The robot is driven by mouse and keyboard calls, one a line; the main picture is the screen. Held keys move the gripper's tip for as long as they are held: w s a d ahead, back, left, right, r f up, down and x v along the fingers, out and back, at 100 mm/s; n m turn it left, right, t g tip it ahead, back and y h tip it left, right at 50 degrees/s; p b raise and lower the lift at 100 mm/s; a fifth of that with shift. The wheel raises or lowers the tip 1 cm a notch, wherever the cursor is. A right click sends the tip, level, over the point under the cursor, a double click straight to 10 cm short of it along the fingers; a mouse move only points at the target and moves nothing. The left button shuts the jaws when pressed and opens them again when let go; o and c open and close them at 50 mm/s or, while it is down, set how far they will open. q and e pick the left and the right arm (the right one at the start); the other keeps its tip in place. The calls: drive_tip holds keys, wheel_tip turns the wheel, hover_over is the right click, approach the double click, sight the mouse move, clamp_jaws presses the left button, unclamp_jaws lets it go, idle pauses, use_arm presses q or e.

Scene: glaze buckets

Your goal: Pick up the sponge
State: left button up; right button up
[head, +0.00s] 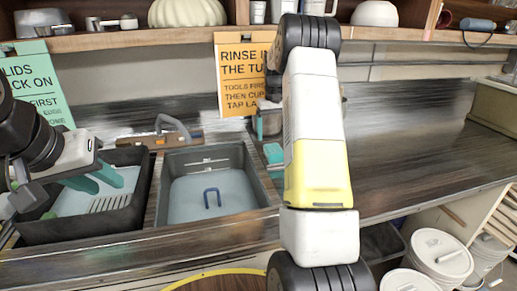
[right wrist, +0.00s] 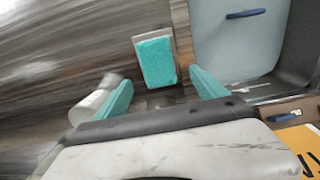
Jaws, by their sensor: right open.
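The teal sponge (right wrist: 155,60) lies on the counter beside the sink in the right wrist view. In the head view a part of the sponge (head: 273,154) shows between the sink and my right arm. My right gripper (right wrist: 161,77) is open and empty. Its two teal fingers point toward the sponge, which appears between and beyond the fingertips; no contact is visible. In the head view my right arm hides much of this gripper. My left gripper (head: 107,184) is above the black tub at the left, its fingers apart with nothing seen between them.
A grey sink (head: 163,196) with a blue handle-like piece is left of the sponge in the head view. A black tub (head: 80,231) stands further left. A white cylinder (right wrist: 90,106) is near my right gripper's left finger.

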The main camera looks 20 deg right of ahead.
sight(274, 148)
drive_tip(key=f, duration=0.7)
drive_tip(key=shift+s+d+f, duration=0.15)
drive_tip(key=shift+s+f, duration=0.1)
drive_tip(key=shift+s, duration=0.1)
drive_tip(key=c, duration=1.4)
